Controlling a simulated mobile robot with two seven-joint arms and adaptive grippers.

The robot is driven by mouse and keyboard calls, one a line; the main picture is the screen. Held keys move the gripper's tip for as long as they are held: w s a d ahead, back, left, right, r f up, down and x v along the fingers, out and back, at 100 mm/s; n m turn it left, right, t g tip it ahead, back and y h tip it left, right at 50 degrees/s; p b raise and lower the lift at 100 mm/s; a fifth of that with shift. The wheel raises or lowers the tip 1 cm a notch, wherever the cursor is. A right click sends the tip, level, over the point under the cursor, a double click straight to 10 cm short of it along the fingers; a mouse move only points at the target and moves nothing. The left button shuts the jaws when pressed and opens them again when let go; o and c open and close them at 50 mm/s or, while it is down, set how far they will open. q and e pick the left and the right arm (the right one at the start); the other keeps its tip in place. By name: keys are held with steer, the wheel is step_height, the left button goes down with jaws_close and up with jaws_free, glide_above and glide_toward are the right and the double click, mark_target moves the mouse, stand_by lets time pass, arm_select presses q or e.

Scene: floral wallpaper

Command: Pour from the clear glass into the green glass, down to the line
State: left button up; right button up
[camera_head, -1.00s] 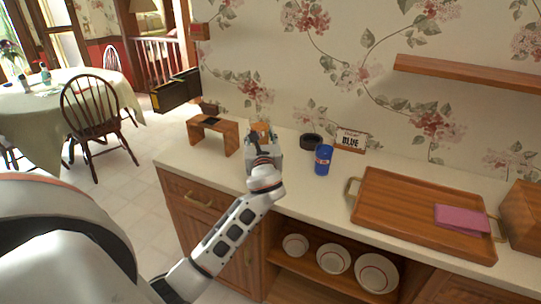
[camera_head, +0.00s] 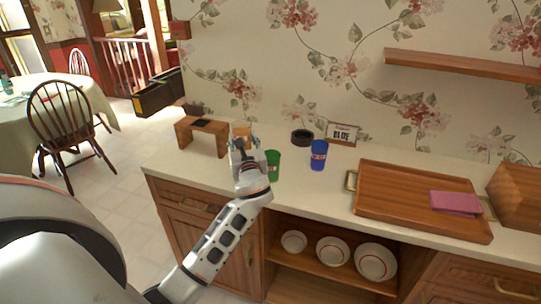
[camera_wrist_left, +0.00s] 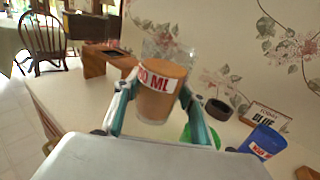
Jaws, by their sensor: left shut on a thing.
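My left gripper (camera_head: 243,143) is shut on the clear glass (camera_wrist_left: 160,92), which holds orange-brown liquid and has a white label with red lettering ending in "00 ML". In the head view the clear glass (camera_head: 241,129) shows above the gripper, roughly upright. The green glass (camera_head: 272,166) stands on the counter just right of the gripper. In the left wrist view the green glass (camera_wrist_left: 187,133) is mostly hidden behind a finger. Its line cannot be made out. My right gripper is not in view.
A blue glass (camera_head: 318,155) with a label stands right of the green one. Behind are a dark round dish (camera_head: 302,137) and a sign (camera_wrist_left: 264,117) reading "BLUE". A small wooden stand (camera_head: 186,136) is at left, a wooden tray (camera_head: 420,216) with a pink cloth (camera_head: 455,202) at right.

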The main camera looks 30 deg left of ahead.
arm_select(q)
steer(key=shift+f, duration=2.05)
steer(key=shift+f+b, duration=0.35)
steer(key=shift+b, duration=0.2)
steer(key=shift+w+d+f+m+b, duration=0.2)
steer(key=shift+m+b, duration=0.1)
steer(key=shift+m, duration=0.25)
steer(key=shift+w+d+f+m+b, duration=0.15)
steer(key=shift+m+b, duration=0.1)
steer(key=shift+m, duration=0.3)
steer(key=shift+w+d+r+m, duration=0.15)
steer(key=shift+d+m, duration=0.05)
steer(key=shift+m, duration=0.4)
steer(key=shift+d+m, duration=0.1)
steer(key=shift+m, duration=0.2)
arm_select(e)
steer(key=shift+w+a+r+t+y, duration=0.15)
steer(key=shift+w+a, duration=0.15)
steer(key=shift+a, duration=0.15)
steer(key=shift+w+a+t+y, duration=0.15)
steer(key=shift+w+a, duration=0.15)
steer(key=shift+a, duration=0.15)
arm_select(q)
steer(key=shift+r, duration=0.1)
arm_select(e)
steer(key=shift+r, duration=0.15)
